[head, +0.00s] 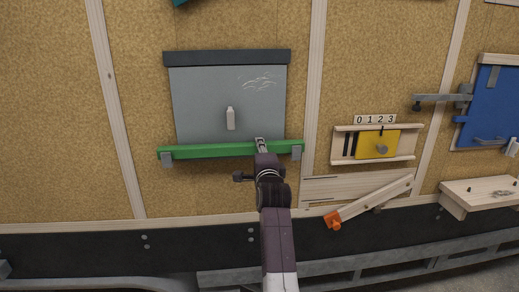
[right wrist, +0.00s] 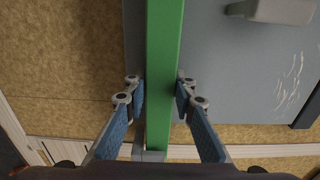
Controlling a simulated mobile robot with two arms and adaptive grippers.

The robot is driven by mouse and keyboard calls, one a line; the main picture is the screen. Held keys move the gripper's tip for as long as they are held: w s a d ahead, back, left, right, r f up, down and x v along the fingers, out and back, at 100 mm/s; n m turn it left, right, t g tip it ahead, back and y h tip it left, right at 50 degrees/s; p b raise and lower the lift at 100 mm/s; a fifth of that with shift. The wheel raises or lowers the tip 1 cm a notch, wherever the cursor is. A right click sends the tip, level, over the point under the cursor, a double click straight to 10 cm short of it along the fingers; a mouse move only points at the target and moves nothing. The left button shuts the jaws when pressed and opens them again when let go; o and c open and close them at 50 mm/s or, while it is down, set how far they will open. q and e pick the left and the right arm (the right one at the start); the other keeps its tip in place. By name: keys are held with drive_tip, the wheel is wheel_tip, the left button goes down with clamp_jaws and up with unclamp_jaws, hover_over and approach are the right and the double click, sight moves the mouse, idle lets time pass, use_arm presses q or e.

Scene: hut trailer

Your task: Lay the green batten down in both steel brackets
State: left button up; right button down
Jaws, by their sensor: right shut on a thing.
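The green batten (head: 215,150) lies nearly level across the lower edge of a grey panel. Its left end is at the left steel bracket (head: 167,160) and its right end is at the right steel bracket (head: 297,153). I cannot tell whether it rests fully down in either one. My right gripper (head: 261,146) is shut on the batten, right of its middle. In the right wrist view the batten (right wrist: 165,70) runs between the two fingers (right wrist: 160,95), and a grey bracket (right wrist: 149,155) shows at its near end. My left gripper is not in view.
The grey panel (head: 205,100) with a pale handle (head: 230,118) hangs behind the batten, under a dark top rail (head: 225,57). To the right are a yellow sliding plate (head: 368,145), a tilted wooden bar with an orange end (head: 333,220), a small shelf (head: 480,192) and a blue door (head: 490,110).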

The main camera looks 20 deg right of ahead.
drive_tip(key=c, duration=0.7)
unclamp_jaws()
drive_tip(key=shift+f, duration=0.1)
drive_tip(key=shift+c, duration=0.2)
drive_tip(key=shift+s, duration=0.2)
